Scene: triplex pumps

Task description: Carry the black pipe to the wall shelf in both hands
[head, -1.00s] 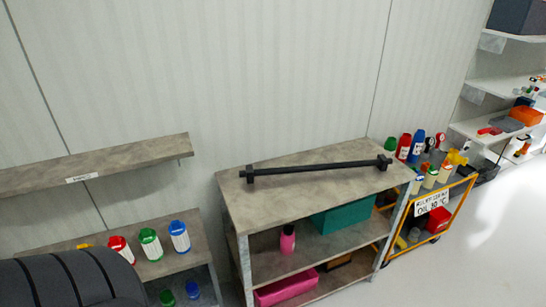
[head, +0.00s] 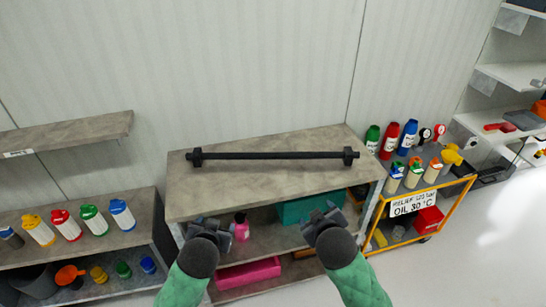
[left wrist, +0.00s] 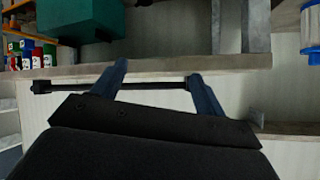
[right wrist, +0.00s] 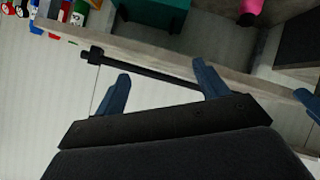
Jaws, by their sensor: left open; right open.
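The black pipe (head: 272,155) lies flat across the grey top of the workbench (head: 225,188), with a thicker block at each end. My left gripper (head: 206,226) and my right gripper (head: 320,216) are open and empty in front of the bench's front edge, apart from the pipe. The pipe also shows beyond the open fingers in the left wrist view (left wrist: 150,86) and in the right wrist view (right wrist: 150,71). The wall shelf (head: 70,134) is at the left on the wall, with a small white label.
Below the wall shelf, a lower bench (head: 75,255) holds several bottles with coloured caps. An orange cart (head: 440,213) with bottles stands right of the workbench. A teal box (head: 300,209) and a pink box (head: 247,274) sit on the workbench's lower levels. White shelves are at far right.

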